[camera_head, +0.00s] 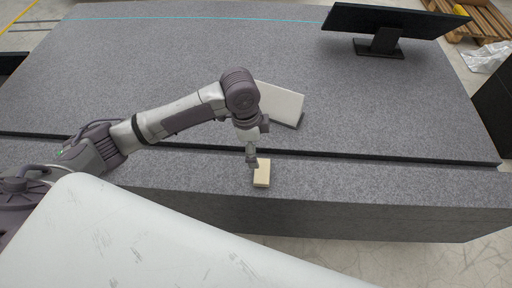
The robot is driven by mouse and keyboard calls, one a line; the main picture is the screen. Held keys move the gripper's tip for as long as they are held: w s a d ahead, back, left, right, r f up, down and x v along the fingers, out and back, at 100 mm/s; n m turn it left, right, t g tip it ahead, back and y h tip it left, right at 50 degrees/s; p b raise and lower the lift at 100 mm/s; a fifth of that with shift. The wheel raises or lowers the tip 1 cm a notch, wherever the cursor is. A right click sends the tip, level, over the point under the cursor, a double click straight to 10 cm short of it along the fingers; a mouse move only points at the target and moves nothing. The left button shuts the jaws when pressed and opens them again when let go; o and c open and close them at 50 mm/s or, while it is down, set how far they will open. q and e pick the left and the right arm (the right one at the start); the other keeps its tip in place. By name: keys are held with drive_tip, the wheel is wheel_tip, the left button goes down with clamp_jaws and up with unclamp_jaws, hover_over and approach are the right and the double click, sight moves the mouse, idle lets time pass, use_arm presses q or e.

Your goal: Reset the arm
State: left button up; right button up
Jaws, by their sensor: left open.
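My left arm comes in from the left over the granite bed (150,60). My left gripper (252,164) points down at the left side of a small cream block (262,174) and is open. The block lies on the front granite strip (380,185). In this view the gripper tip overlaps the block's upper left edge; I cannot tell if they touch. My right gripper is not in view.
A white flat box (281,103) lies behind my left arm on the large granite bed. A black monitor (385,25) stands at the back right. A wooden pallet (480,18) is on the floor beyond.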

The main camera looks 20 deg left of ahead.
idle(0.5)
use_arm(q)
drive_tip(key=s+d+f+n+t+h, duration=0.2)
drive_tip(key=s+d+f+n, duration=0.15)
drive_tip(key=s+d, duration=0.35)
drive_tip(key=s+a+f+n+t+y, duration=0.15)
drive_tip(key=s+a+n+y, duration=0.25)
drive_tip(key=s+a+n, duration=0.7)
wheel_tip(320, 180, down, 23)
drive_tip(key=s+a+m+g, duration=0.1)
drive_tip(key=s+m+g, duration=0.1)
drive_tip(key=s+a+f, duration=0.3)
drive_tip(key=s+f, duration=1.4)
drive_tip(key=f, duration=0.1)
drive_tip(key=shift+g, duration=0.45)
